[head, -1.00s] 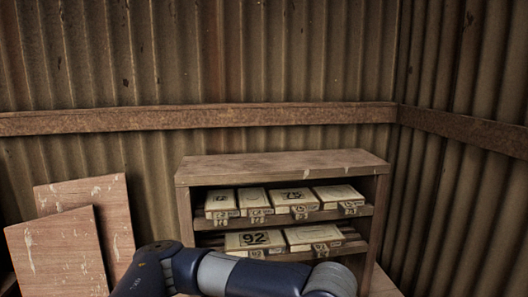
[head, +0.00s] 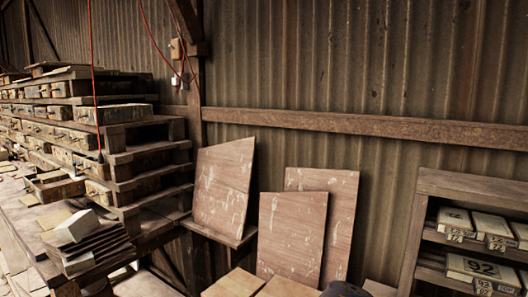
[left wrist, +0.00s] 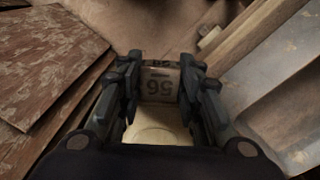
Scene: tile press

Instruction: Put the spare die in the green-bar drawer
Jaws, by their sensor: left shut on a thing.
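My left gripper (left wrist: 160,82) is shut on a pale block, the die (left wrist: 160,88), in the left wrist view. The die's end face carries a dark "56", upside down in this view, and a smaller marking beside it. Its pale top, with a faint round outline, shows between the fingers. The head view shows neither the gripper nor the held die. No drawer with a green bar can be made out. My right gripper is in neither view.
A wooden shelf unit (head: 470,187) with several numbered blocks, one marked "92" (head: 482,267), stands at right. Reddish boards (head: 293,240) lean against the corrugated wall. A long wooden rack (head: 150,150) and a cluttered bench (head: 20,225) fill the left.

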